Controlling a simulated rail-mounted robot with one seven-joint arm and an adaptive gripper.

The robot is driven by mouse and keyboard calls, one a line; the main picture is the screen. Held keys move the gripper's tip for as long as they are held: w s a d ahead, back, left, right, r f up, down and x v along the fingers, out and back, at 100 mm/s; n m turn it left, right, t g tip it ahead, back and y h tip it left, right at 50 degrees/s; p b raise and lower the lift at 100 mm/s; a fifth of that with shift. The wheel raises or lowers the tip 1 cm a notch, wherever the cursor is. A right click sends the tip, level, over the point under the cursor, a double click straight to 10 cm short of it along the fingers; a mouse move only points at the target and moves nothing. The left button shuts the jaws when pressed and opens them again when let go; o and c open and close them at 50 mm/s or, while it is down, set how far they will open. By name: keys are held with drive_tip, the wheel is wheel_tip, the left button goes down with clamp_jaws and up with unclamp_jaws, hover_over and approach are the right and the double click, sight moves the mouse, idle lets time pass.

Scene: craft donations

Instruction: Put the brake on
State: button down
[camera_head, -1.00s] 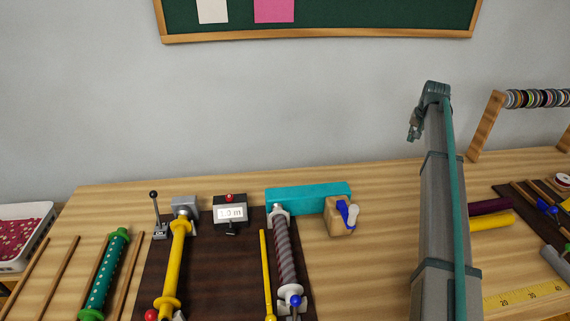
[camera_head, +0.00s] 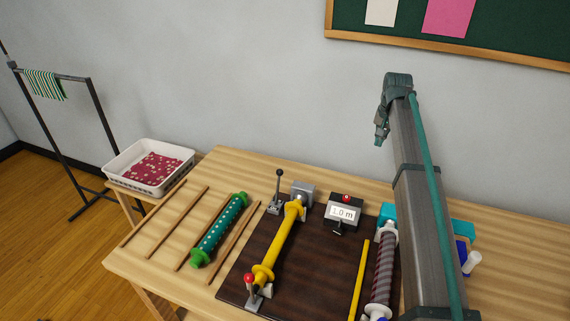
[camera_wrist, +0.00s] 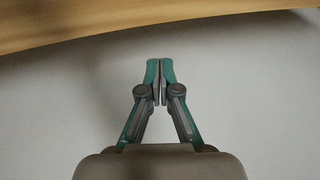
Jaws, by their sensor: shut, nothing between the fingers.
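A dark wooden board (camera_head: 300,270) on the table carries a winding device. A yellow spool (camera_head: 280,243) lies along its left side. A lever with a black knob (camera_head: 279,188) stands upright by the spool's far end. A lever with a red knob (camera_head: 248,290) stands at its near end. I cannot tell which lever is the brake. A counter (camera_head: 343,212) reading 1.0 m stands to the right. My gripper (camera_wrist: 160,63) is shut and empty in the wrist view. In the head view, my gripper (camera_head: 381,135) is raised above the table, against the wall, apart from the levers.
A striped grey roller (camera_head: 384,262) and a yellow rod (camera_head: 359,280) lie right of the spool. A teal block (camera_head: 462,228) is partly behind my arm. A green spool (camera_head: 219,228) and thin sticks lie left of the board. A white tray (camera_head: 116,172) stands at the far left.

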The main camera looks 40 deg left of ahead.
drive_tip(key=s+a+r+n, duration=0.2)
drive_tip(key=s+a+n, duration=0.1)
drive_tip(key=s+a, duration=2)
drive_tip(key=shift+g+p, duration=0.3)
drive_tip(key=shift+g, duration=0.1)
wheel_tip(320, 180, down, 9)
drive_tip(key=s+d+p, duration=0.1)
drive_tip(key=s+p, duration=0.1)
drive_tip(key=p, duration=0.2)
drive_tip(key=shift+s, duration=0.15)
